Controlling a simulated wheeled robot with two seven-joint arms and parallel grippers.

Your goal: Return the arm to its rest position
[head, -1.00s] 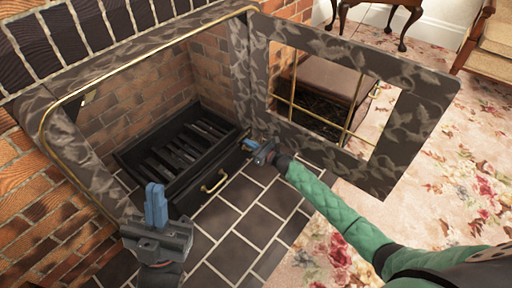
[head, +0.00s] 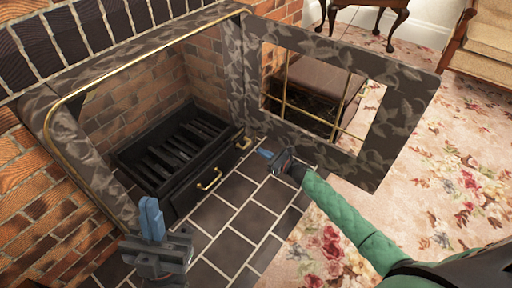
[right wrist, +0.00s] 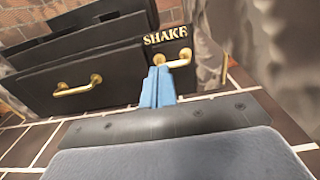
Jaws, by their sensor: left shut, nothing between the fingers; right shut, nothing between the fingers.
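My right gripper (head: 266,154) is shut and empty over the dark hearth tiles, just right of the fireplace drawer, with its green-sleeved arm coming in from the lower right. In the right wrist view its blue fingers (right wrist: 158,87) are together, in front of the black drawer unit. My left gripper (head: 151,217) is shut and empty at the lower left of the head view, its blue fingers pointing up near the fireplace frame.
The fireplace door (head: 408,100) stands swung open to the right, behind my right gripper. The black grate (head: 180,150) sits in the brick firebox, with a brass-handled drawer (head: 197,190) below. A small "SHAKE" panel (right wrist: 167,36) shows in the wrist view. Floral carpet (head: 440,210) lies open at right.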

